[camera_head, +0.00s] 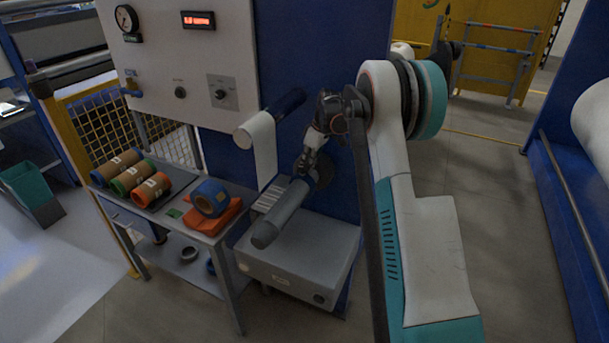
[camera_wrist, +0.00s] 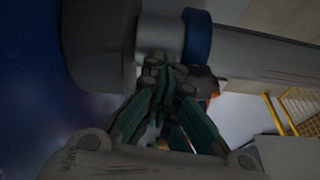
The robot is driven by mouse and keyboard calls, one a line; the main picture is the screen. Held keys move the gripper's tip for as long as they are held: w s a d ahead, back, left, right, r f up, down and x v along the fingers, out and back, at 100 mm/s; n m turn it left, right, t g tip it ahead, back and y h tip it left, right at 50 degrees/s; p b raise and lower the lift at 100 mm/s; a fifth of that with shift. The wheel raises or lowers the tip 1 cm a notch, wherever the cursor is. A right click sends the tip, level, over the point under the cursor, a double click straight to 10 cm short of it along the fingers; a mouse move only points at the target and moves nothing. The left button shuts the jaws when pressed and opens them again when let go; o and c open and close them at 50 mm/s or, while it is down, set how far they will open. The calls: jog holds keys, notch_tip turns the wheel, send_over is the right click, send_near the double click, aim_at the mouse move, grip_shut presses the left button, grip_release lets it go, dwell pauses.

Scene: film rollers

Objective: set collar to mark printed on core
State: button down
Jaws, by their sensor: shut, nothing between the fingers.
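A grey roller (camera_head: 285,212) sticks out from the blue wall panel above a grey box. In the wrist view, a blue ring (camera_wrist: 197,38), seemingly the collar, sits around a grey shaft (camera_wrist: 160,38). The grey roller (camera_wrist: 258,62) extends right from the ring, and a broad dark grey disc (camera_wrist: 98,45) stands at the left. My gripper (camera_wrist: 165,70) is shut and empty, its tips just below the shaft and left of the ring. I cannot tell whether they touch. In the head view, my gripper (camera_head: 306,166) is at the roller's wall end. No printed mark is discernible.
A cart (camera_head: 214,238) at the left holds several cores (camera_head: 132,178), a blue roll (camera_head: 210,197) and an orange block (camera_head: 213,220). Above the roller, a dark blue bar and white web (camera_head: 262,145) project. The grey box (camera_head: 300,262) stands beneath it.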

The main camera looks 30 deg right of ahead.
aim_at(302, 168)
jog(key=shift+s+a, duration=0.35)
jog(key=shift+a, duration=0.1)
jog(key=shift+s+a, duration=0.2)
jog(key=shift+a, duration=0.1)
jog(key=shift+s+a+b, duration=0.3)
jog(key=shift+s+a, duration=0.4)
jog(key=shift+a, duration=0.2)
jog(key=shift+s+a+b, duration=0.3)
jog(key=shift+s+a, duration=0.35)
jog(key=shift+a, duration=0.2)
jog(key=shift+d, duration=0.1)
dwell(0.3)
jog(key=shift+w+d, duration=0.5)
jog(key=shift+d, duration=0.05)
jog(key=shift+r+p, duration=2.2)
jog(key=shift+r, duration=2.35)
